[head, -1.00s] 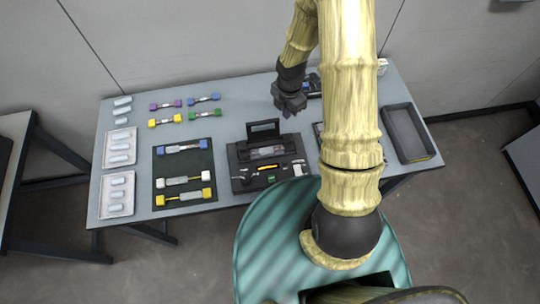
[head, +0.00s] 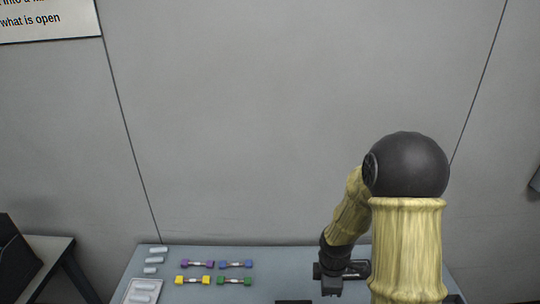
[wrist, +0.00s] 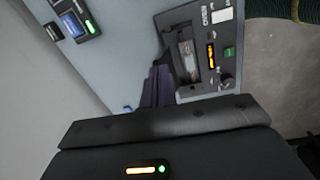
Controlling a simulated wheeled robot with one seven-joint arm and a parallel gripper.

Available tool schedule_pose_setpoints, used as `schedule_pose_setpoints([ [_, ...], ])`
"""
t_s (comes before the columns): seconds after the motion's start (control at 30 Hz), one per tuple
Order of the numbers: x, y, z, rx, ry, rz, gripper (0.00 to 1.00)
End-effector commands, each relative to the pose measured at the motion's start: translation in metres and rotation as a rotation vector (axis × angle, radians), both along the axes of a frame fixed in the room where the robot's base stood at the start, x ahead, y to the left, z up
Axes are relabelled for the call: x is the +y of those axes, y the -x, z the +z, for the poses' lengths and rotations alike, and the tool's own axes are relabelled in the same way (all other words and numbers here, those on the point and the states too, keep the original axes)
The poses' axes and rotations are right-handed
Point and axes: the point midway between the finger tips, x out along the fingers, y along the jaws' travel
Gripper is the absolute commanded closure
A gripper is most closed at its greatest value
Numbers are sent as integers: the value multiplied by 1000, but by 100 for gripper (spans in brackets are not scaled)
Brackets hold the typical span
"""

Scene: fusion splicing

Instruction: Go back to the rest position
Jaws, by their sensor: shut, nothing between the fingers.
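My gripper (head: 332,288) hangs over the back right of the table in the head view, at the end of my bent arm. In the wrist view its dark narrow fingers (wrist: 158,85) are together, with nothing visible between them. A black device (wrist: 212,88) with a long slot, an orange display and a green button lies beyond the fingers, to their right in the wrist view. The gripper looks apart from it. Most of the table (head: 195,258) is below the head view's lower edge.
Yellow (head: 193,280), purple (head: 198,264), blue (head: 236,264) and green (head: 234,281) ended pieces lie at the back left. White capsules (head: 155,260) and a tray (head: 131,296) are left of them. A device with a lit screen (wrist: 72,24) shows in the wrist view. The grey wall stands behind.

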Motion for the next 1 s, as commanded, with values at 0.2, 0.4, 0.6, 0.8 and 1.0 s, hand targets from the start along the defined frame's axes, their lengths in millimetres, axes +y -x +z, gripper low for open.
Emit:
schedule_pose_setpoints([
  [0.2, 0, 29, 56, -78, -45, -513, 100],
  [0.4, 2, 62, 95, -133, -129, -985, 100],
  [0.6, 4, 91, 118, -157, -221, -1359, 100],
  [0.8, 4, 97, 122, -155, -243, -1452, 100],
  [1.0, 4, 97, 122, -155, -242, -1448, 100],
])
